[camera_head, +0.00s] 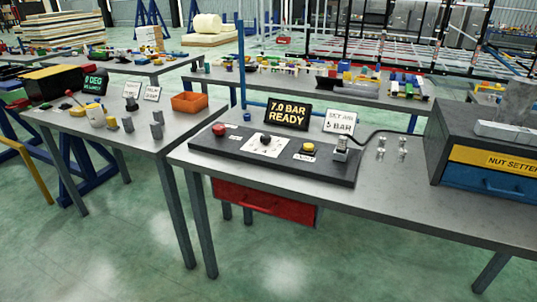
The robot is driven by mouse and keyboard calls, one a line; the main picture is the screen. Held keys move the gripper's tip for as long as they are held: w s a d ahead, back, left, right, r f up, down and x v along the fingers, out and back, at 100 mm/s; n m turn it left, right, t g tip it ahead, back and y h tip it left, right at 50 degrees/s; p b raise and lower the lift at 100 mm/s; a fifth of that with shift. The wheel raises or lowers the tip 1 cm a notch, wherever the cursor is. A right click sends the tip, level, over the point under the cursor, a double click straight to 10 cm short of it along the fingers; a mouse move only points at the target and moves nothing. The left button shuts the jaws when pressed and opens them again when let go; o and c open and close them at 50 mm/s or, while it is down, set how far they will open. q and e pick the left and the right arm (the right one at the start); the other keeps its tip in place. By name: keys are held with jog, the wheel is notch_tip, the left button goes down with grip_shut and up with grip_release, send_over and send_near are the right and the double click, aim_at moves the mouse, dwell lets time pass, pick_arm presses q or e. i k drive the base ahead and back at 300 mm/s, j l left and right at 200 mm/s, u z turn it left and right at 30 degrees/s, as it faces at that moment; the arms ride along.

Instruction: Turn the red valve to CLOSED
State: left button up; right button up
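I cannot make out a part that is clearly a red valve, and no CLOSED mark is legible. A dark control panel (330,169) lies on the middle table. It carries a red knob or button (219,130) at its left, a white dial plate (263,149) with a dark knob, a yellow button (308,148) and a grey metal fitting (341,146) at its right. A small red-tipped lever (69,93) stands on the left table. Neither of my grippers is in view.
A display (288,114) reads "7.0 BAR READY", beside a white sign (340,122). A grey cabinet (470,125) labelled "NUT SETTER" stands at right. A red drawer (265,200) hangs under the table. An orange bin (189,103) sits on the left table. The green floor in front is clear.

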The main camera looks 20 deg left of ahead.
aim_at(219, 129)
jog(key=i+j+u, duration=0.15)
jog(key=i+j, duration=0.6)
